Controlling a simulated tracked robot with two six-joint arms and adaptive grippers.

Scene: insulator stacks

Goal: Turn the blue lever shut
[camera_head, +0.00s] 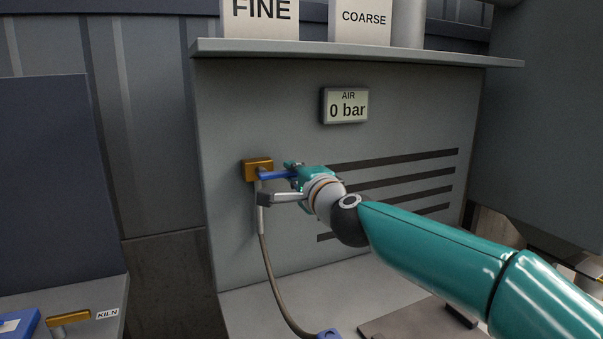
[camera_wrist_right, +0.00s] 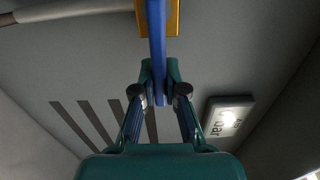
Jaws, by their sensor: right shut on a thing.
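The blue lever (camera_head: 276,176) sticks out sideways to the right from a brass valve block (camera_head: 257,168) on the grey cabinet front. My right gripper (camera_head: 296,174) is at the lever's free end and is shut on it. In the right wrist view the lever (camera_wrist_right: 157,40) runs from the brass block (camera_wrist_right: 172,18) down between the fingers of my right gripper (camera_wrist_right: 159,92). My left gripper is in neither view.
A display (camera_head: 345,106) above reads AIR 0 bar. A grey hose (camera_head: 268,265) hangs below the valve. A shelf (camera_head: 350,50) overhead holds boxes marked FINE (camera_head: 262,15) and COARSE (camera_head: 362,20). Another brass handle (camera_head: 70,317) labelled KILN is at lower left.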

